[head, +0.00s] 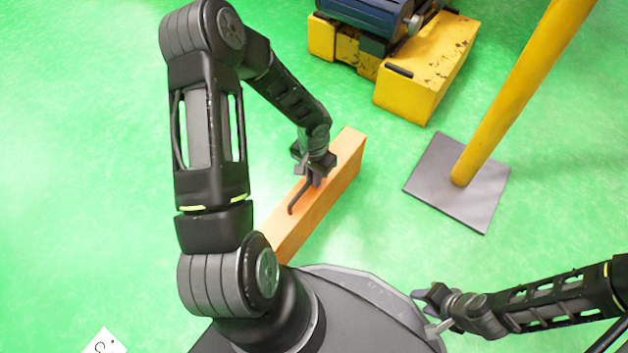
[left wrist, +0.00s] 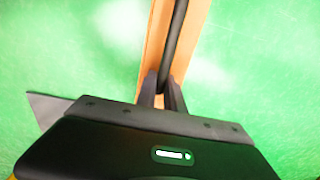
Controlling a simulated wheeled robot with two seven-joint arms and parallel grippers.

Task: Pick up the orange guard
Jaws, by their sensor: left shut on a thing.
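The orange guard (head: 343,173) is a long block with a black bar handle (head: 297,201) on its top. It lies slantwise on the green floor in front of my base in the head view. My left gripper (head: 313,180) is at the handle and shut on it. In the left wrist view, the fingers (left wrist: 162,95) close around the black handle (left wrist: 175,40), with the orange guard (left wrist: 200,45) beneath. I cannot tell whether the guard touches the floor. My right gripper (head: 425,300) is at the lower right, away from the guard; its fingers are too small to judge.
A yellow post (head: 515,95) stands on a grey square plate (head: 425,180) to the right of the guard. A yellow and blue machine (head: 425,75) stands at the top. A white marked sheet (head: 103,342) lies at the lower left. The floor at left is clear.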

